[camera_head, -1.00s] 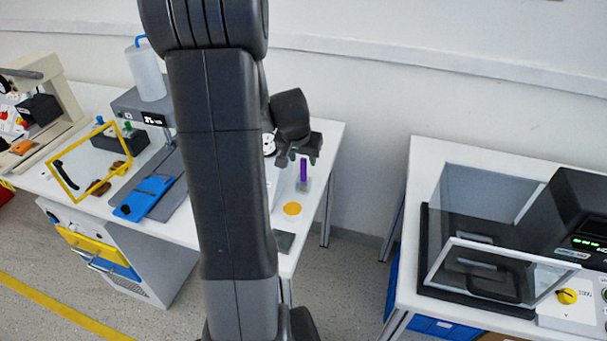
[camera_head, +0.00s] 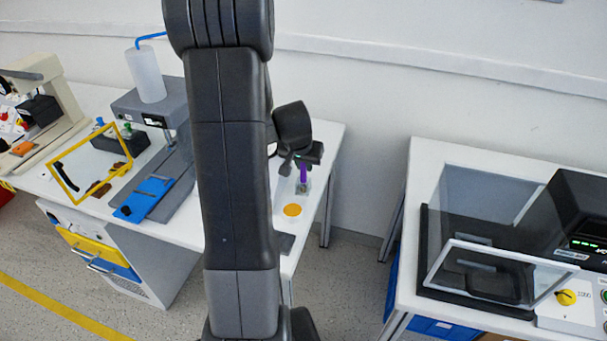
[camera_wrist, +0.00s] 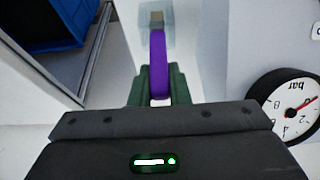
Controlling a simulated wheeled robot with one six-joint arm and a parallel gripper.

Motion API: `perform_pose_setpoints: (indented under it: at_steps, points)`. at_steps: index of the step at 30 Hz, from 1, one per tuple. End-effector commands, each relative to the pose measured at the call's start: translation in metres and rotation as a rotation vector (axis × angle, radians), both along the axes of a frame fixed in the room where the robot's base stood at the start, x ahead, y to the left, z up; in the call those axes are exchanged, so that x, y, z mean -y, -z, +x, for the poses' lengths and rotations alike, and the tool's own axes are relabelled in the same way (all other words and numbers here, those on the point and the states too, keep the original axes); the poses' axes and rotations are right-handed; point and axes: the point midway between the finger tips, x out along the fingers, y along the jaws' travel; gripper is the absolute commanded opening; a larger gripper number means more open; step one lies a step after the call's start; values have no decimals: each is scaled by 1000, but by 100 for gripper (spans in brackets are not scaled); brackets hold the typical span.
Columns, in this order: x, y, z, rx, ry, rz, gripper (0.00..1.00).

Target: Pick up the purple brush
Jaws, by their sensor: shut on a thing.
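The purple brush (camera_head: 303,174) stands upright near the right end of the left table, its lower end in a small clear holder (camera_head: 302,188). In the wrist view the purple brush (camera_wrist: 158,65) runs from between the green fingers of my gripper (camera_wrist: 159,88) to a tan tip over the pale holder (camera_wrist: 157,28). My gripper (camera_head: 302,162) is shut on the brush near its top. My arm hides part of the table to the left.
An orange disc (camera_head: 292,210) lies in front of the holder. A round gauge (camera_wrist: 292,106) is close at the right in the wrist view. A yellow frame (camera_head: 90,165) and blue plate (camera_head: 146,198) are left of my arm. A gap separates the right table (camera_head: 425,150).

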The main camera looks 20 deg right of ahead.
Motion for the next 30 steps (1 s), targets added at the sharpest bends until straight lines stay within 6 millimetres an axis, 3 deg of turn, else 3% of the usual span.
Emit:
perform_pose_setpoints:
  at_steps: [7, 15, 21, 30]
  points:
    - [0, -14, 1, 3, 0, -2, 0]
    - [0, -66, 1, 6, 1, -3, 0]
    - [0, -94, 0, 2, 0, -1, 0]
    - [0, -100, 0, 0, 0, 0, 0]
